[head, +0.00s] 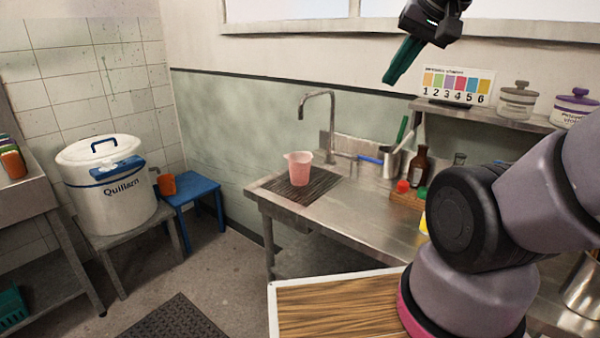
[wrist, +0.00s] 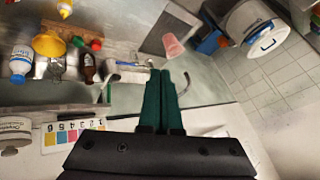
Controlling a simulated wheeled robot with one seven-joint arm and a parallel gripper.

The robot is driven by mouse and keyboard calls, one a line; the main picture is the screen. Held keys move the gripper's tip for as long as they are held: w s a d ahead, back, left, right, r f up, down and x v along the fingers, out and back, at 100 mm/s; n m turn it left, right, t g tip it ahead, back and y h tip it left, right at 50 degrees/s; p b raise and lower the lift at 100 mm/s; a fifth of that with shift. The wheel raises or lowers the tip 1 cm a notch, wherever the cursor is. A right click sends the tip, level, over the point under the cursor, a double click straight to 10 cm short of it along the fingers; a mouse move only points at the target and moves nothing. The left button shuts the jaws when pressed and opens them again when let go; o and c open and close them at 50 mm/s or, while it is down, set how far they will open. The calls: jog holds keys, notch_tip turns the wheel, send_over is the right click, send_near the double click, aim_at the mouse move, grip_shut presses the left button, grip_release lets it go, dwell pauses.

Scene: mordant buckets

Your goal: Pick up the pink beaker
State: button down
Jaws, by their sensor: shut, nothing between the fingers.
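The pink beaker (head: 299,168) stands upright on a dark ribbed mat (head: 318,188) at the left end of the steel counter, in front of the tap. It also shows in the wrist view (wrist: 173,45), beyond my fingertips and a little to the right. My gripper (head: 388,80) is high above the counter at the top of the head view, well apart from the beaker. Its green fingers are together with nothing between them, as the wrist view also shows (wrist: 160,75).
The tap (head: 318,96) rises behind the beaker. Bottles with red caps (head: 403,187), a brown bottle (head: 420,166) and a metal holder (head: 391,163) stand to its right. A shelf (head: 480,112) carries a numbered colour card and jars. A white bucket (head: 108,190) and blue stool (head: 193,188) are left.

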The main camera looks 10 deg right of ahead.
jog(key=c, duration=0.9)
grip_release()
jog(key=shift+a+f, duration=0.1)
jog(key=o, duration=0.9)
jog(key=shift+w+a+f+m+g+y, duration=0.4)
jog(key=shift+w+a+f+g+y, duration=0.35)
jog(key=shift+a+f+g, duration=0.2)
jog(key=w+a+f+m+g+y, duration=0.1)
jog(key=w+a+f+m+y, duration=0.4)
jog(key=w, duration=0.3)
jog(key=w+a+f+m+g+y, duration=0.2)
jog(key=w+a+f+m+y, duration=0.25)
jog(key=w+f, duration=0.2)
jog(key=m+t+h, duration=0.3)
jog(key=m+t, duration=0.5)
jog(key=m, duration=0.5)
send_near(309, 167)
jog(key=shift+n+x, duration=0.25)
jog(key=shift+x, duration=0.55)
jog(key=shift+w+a+f, duration=0.1)
jog(key=shift+a+f, duration=0.1)
jog(key=shift+a, duration=0.05)
jog(key=x, duration=1)
jog(key=shift+w+a+r, duration=0.1)
jog(key=shift+r, duration=0.1)
